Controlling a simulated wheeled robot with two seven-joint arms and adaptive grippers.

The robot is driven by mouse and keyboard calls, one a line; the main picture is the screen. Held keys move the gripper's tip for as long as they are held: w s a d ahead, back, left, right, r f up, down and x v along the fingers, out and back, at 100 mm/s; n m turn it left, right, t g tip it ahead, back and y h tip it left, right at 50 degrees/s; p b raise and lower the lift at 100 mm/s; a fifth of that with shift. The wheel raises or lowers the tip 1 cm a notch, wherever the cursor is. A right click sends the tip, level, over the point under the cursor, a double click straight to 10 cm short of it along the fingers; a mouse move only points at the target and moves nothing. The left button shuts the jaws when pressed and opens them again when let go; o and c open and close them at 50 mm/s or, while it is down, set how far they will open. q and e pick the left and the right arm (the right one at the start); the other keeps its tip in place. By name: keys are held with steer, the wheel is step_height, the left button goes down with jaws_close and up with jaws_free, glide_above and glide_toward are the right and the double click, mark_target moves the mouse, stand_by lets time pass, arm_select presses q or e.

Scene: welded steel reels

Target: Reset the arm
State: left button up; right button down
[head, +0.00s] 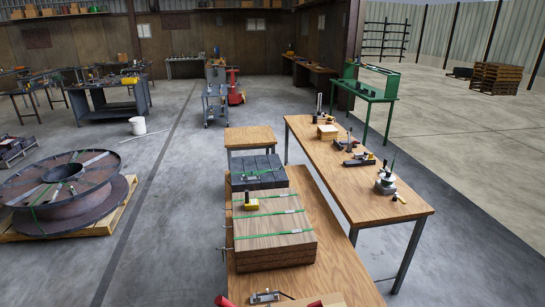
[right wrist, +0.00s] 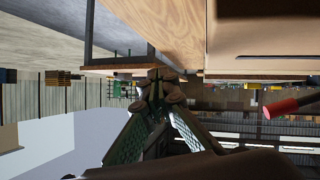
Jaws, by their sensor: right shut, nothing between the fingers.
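My right gripper (right wrist: 160,88) shows in the right wrist view, where the room appears turned over. Its fingertips are together and I see nothing held between them. It hangs in open air, and a wooden bench top (right wrist: 180,25) shows beyond it at the top. The head view shows neither of my grippers.
In the head view a wooden bench (head: 340,265) carries a strapped wooden block (head: 275,245) and a dark strapped block (head: 258,180). A longer table (head: 385,210) with tools stands to the right. A large reel (head: 65,180) sits left. A red-ended rod (right wrist: 282,107) shows in the wrist view.

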steer(key=s+f+m+g, duration=0.1)
steer(key=s+f+g, duration=0.4)
steer(key=s, duration=0.8)
steer(key=s+f+m+g, duration=0.1)
steer(key=s+f+g, duration=0.35)
steer(key=s, duration=0.95)
step_height(320, 180, down, 31)
steer(key=s+a+n+y, duration=0.1)
steer(key=s+f+g+b, duration=0.1)
steer(key=s+f+g, duration=0.1)
steer(key=s+f, duration=1.6)
steer(key=shift+s+a+f+n, duration=0.2)
steer(key=shift+s+n, duration=0.1)
steer(key=shift+s, duration=0.45)
